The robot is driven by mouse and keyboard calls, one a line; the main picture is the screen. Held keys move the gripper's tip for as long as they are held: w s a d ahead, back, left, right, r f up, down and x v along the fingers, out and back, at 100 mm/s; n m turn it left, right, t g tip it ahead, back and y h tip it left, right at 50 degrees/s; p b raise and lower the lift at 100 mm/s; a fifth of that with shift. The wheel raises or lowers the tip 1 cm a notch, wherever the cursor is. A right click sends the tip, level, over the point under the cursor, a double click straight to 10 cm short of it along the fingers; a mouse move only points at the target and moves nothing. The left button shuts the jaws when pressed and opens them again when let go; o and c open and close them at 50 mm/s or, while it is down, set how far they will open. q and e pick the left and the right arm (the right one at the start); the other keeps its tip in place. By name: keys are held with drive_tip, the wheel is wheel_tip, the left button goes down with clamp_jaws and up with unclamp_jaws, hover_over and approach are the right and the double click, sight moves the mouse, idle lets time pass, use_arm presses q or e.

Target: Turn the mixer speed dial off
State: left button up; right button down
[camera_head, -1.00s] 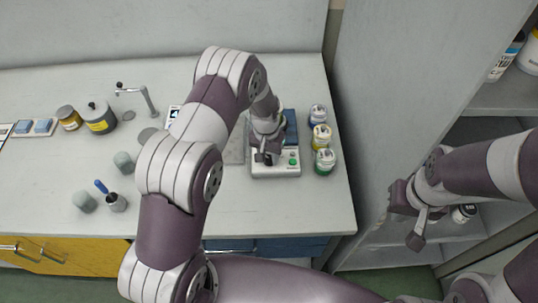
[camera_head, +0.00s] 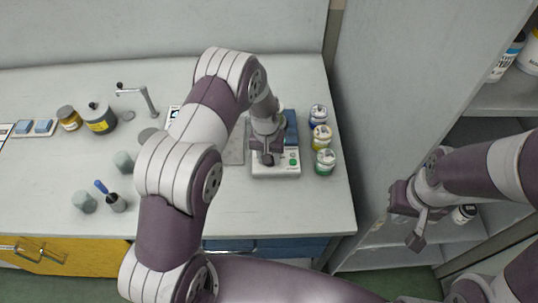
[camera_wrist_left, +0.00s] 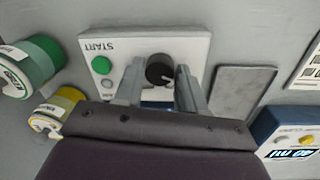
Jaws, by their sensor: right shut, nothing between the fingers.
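The mixer is a small white unit with a blue part behind; its white front panel (camera_head: 278,171) is at the right of the bench. Its round black speed dial (camera_wrist_left: 159,70) has a pale mark toward the lower right in the left wrist view. A green START button (camera_wrist_left: 101,65) is beside it. My left gripper (camera_wrist_left: 159,76) is open, one finger on each side of the dial, with small gaps visible; contact cannot be told. In the head view my left gripper (camera_head: 268,157) hides the dial. My right gripper (camera_head: 416,240) is shut and empty, near the shelf.
Several lidded jars, including a yellow one (camera_head: 320,137) and a green one (camera_head: 325,162), stand close to the mixer's right. A flat grey plate (camera_wrist_left: 244,93) lies on its other side. A tall shelf (camera_head: 490,97) bounds the right.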

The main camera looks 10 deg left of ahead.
use_arm(q)
drive_tip(key=shift+o, duration=1.1)
wheel_tip(320, 180, up, 13)
drive_tip(key=b, duration=0.2)
drive_tip(key=shift+a+f, duration=0.15)
drive_tip(key=shift+a, duration=0.2)
drive_tip(key=s+a+r, duration=0.1)
drive_tip(key=s+r, duration=0.1)
drive_tip(key=s, duration=0.7)
drive_tip(key=s+a+r+m+t, duration=0.1)
drive_tip(key=s+a+r, duration=0.1)
drive_tip(key=s, duration=0.8)
drive_tip(key=shift+s+a+r+y, duration=0.15)
drive_tip(key=shift+a+r+y, duration=0.05)
drive_tip(key=shift+r+y, duration=0.1)
drive_tip(key=shift+s, duration=0.1)
